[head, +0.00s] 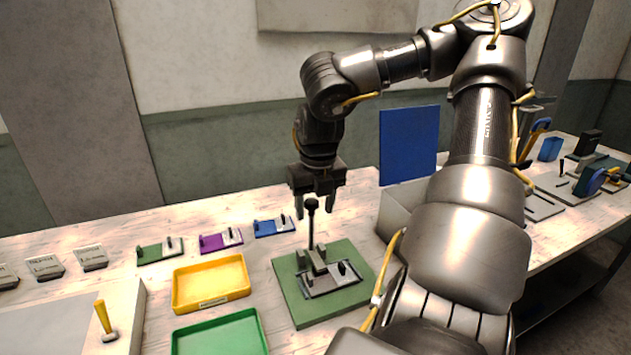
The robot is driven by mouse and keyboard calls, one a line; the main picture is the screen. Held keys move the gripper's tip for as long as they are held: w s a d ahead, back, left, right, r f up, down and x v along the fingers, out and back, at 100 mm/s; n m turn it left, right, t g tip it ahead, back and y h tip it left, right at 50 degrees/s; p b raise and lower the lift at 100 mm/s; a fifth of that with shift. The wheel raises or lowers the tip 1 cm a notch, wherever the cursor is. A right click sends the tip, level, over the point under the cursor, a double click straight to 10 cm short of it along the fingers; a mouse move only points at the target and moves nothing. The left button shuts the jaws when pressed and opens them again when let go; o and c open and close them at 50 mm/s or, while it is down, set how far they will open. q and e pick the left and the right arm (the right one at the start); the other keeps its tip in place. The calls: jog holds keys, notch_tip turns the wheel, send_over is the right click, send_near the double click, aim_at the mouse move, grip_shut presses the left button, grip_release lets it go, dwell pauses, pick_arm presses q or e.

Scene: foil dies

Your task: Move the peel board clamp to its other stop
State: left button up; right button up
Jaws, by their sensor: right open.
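At the lower left, a pale board (50,325) with a grey surface carries a short upright lever with a yellow handle (103,316) near its right edge; this looks like the peel board and its clamp, though I cannot be sure. My right gripper (315,209) is open and points down over a green plate (290,298). A black-knobbed upright lever (311,232) stands on the metal fixture of that plate. The knob shows between the two fingers; I cannot tell whether they touch it. My left gripper is out of view.
A yellow tray (179,294) and a green tray (190,347) lie between the pale board and the plate. Small green (152,255), purple (212,248) and blue (265,231) dies line the back. A grey bin (397,208) and an upright blue panel (408,145) stand right of the gripper.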

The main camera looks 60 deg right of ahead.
jog(key=shift+r, duration=0.4)
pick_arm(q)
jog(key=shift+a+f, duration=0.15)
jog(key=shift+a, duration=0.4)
pick_arm(e)
notch_tip(320, 180, up, 10)
jog(key=s+a, duration=0.1)
jog(key=shift+s, duration=0.2)
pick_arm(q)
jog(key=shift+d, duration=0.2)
pick_arm(e)
jog(key=shift+f, duration=0.1)
